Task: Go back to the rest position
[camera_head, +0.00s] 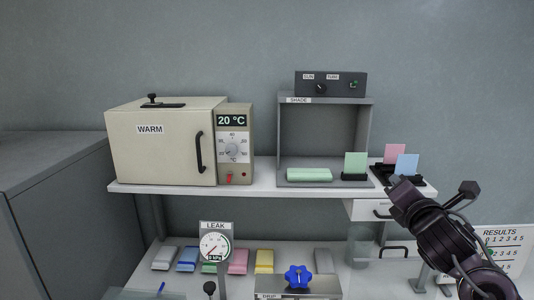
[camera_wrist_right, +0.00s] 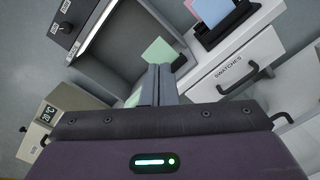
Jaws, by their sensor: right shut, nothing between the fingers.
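My right gripper (camera_head: 396,184) is at the right in the head view, in front of the shelf's right end, close to the swatch holders. In the right wrist view my right gripper (camera_wrist_right: 163,70) has its fingers together with nothing between them, pointing towards a green swatch (camera_wrist_right: 158,50) beyond. In the head view the green swatch (camera_head: 355,163) stands in a black holder beside a green packet (camera_head: 309,175) lying in the shade box (camera_head: 324,98). My left gripper is not in view.
A pink swatch (camera_head: 394,153) and a blue swatch (camera_head: 406,164) stand by my right gripper. Below is a drawer (camera_head: 368,210). A WARM oven (camera_head: 160,155) stands left. Several coloured packets, a leak gauge (camera_head: 215,246) and a blue knob (camera_head: 298,276) are on the lower bench.

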